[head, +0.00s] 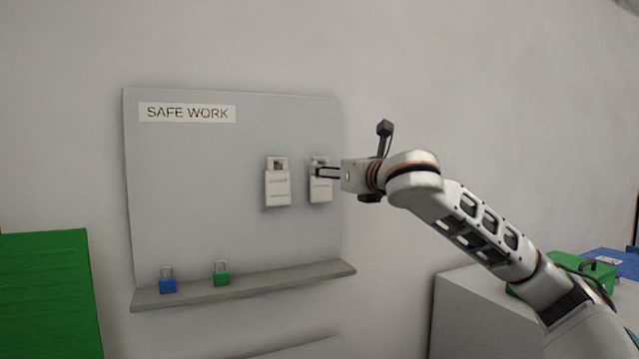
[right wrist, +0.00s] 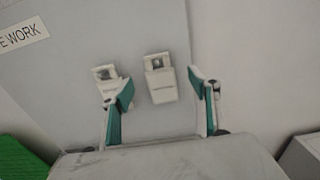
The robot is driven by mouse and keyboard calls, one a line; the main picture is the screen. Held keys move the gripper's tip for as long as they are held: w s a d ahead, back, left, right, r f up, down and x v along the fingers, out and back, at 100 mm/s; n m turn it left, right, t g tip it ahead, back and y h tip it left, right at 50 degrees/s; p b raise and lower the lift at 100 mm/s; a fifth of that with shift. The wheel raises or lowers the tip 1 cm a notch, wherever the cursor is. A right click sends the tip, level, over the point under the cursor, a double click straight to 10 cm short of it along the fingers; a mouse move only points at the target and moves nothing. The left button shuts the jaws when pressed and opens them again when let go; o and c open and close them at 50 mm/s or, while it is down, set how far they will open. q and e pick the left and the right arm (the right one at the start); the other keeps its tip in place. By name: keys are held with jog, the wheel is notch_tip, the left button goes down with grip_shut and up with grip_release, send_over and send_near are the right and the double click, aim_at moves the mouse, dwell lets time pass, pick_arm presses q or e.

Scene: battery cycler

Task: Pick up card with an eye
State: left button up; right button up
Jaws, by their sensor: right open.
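Two pale cards hang side by side on a grey board, the left card (head: 277,188) and the right card (head: 320,192). Each has a dark opening, or eye, at its top and small print that I cannot read. My right gripper (head: 318,172) is in front of the right card and hides part of its upper portion. In the right wrist view the gripper (right wrist: 165,90) is open, with the right card (right wrist: 160,82) between its fingers and not gripped. The left card (right wrist: 104,75) is partly behind the left finger there. My left gripper is out of view.
The grey board (head: 200,200) carries a "SAFE WORK" label (head: 187,113). A shelf (head: 250,291) below it holds a blue padlock (head: 168,286) and a green padlock (head: 221,279). A green panel (head: 45,295) stands at left; green (head: 567,268) and blue (head: 615,262) items lie at right.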

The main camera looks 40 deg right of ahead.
aim_at(321, 180)
jog(key=x, duration=0.5)
jog(key=shift+w+a, duration=0.1)
jog(key=shift+w, duration=0.15)
jog(key=c, duration=0.9)
